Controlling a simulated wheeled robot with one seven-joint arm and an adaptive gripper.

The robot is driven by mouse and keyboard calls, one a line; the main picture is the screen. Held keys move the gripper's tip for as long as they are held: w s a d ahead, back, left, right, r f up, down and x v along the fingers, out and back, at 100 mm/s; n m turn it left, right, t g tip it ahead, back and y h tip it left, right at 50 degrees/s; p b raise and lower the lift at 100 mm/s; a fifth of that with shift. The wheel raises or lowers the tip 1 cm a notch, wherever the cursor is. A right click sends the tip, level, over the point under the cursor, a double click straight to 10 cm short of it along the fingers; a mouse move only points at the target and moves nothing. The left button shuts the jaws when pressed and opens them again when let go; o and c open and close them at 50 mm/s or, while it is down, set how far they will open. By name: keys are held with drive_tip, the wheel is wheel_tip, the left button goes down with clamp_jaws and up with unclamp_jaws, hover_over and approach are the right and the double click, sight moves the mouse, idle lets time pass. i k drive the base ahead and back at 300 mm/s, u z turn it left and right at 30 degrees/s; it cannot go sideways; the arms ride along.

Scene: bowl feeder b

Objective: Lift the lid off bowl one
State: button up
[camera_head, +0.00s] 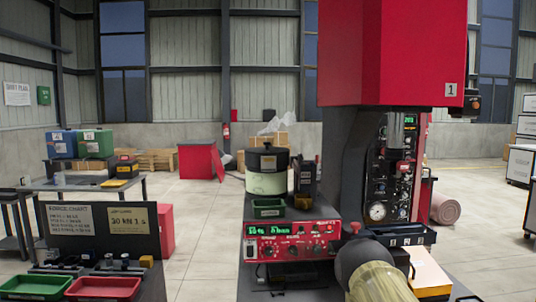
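A pale green round bowl (266,184) stands near the middle, behind a red control box. A black lid (268,158) with a small knob on top sits on it, level and covering its mouth. No number is readable on the bowl. The inside of the bowl is hidden by the lid. My gripper is not in view. A dark rounded part with a yellowish cylinder shows at the bottom right; I cannot tell whether it belongs to my arm.
The red control box (292,241) has lit green displays. A small green tray (269,207) sits in front of the bowl. A tall red-topped machine (400,50) marked 1 stands close on the right. A bench with red (102,288) and green trays is at lower left.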

sight(266, 150)
drive_tip(key=z, duration=0.15)
drive_tip(key=k, duration=0.25)
drive_tip(key=u, duration=0.45)
drive_tip(key=i, duration=1.15)
drive_tip(key=z, duration=0.35)
